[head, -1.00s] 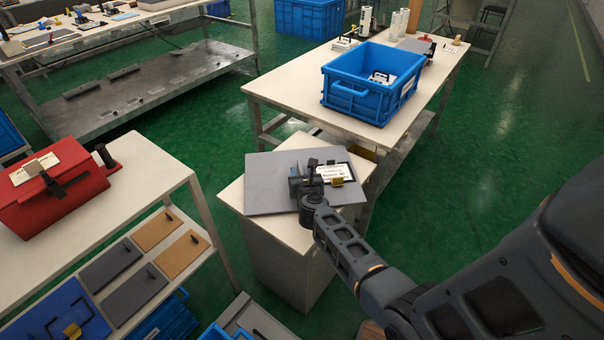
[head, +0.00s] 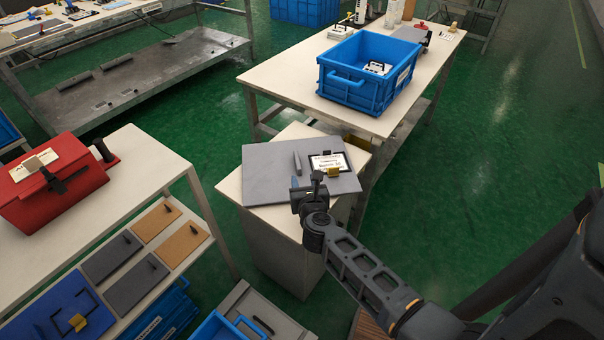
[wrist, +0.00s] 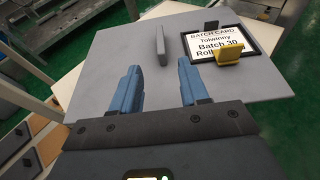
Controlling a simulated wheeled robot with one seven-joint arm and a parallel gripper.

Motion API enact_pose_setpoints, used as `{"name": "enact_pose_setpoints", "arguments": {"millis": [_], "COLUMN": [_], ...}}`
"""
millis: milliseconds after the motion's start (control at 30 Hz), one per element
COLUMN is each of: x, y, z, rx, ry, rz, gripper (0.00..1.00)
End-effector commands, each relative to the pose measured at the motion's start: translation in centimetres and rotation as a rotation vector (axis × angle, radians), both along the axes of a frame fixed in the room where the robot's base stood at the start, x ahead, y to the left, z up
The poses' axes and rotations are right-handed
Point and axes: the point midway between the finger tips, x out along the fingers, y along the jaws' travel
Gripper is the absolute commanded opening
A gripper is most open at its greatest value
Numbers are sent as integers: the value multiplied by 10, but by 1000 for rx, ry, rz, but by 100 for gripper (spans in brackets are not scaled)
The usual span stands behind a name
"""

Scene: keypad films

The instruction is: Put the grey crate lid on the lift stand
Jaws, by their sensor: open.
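The grey crate lid (head: 265,185) lies flat on the cream top of a small cabinet-like stand (head: 287,255), which I take for the lift stand. A black-framed batch card (wrist: 217,42) with a yellow clip (wrist: 229,54) lies at the lid's right side. My gripper (wrist: 158,68) is open and empty, its blue-grey fingers spread at the near side of the handle and not around it. In the head view my gripper (head: 314,186) is over the lid's near edge.
A blue crate (head: 368,75) stands on the long table (head: 290,90) behind. A red box (head: 50,185) sits on the left bench, with smaller grey and tan panels (head: 125,285) on its lower shelf. Blue and grey containers (head: 250,315) are on the floor in front. Green floor is free at right.

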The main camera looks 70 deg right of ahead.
Motion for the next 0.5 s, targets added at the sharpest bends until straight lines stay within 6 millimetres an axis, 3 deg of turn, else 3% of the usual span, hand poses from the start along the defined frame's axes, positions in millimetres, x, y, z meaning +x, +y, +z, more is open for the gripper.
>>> {"name": "enact_pose_setpoints", "arguments": {"millis": [300,367,500], "x": [-7,-14,-37], "y": [15,28,79], "z": [4,8,27], "rx": [-39,-97,-358], "ry": [43,105,357], "rz": [34,81,275], "gripper": [45,45,45]}}
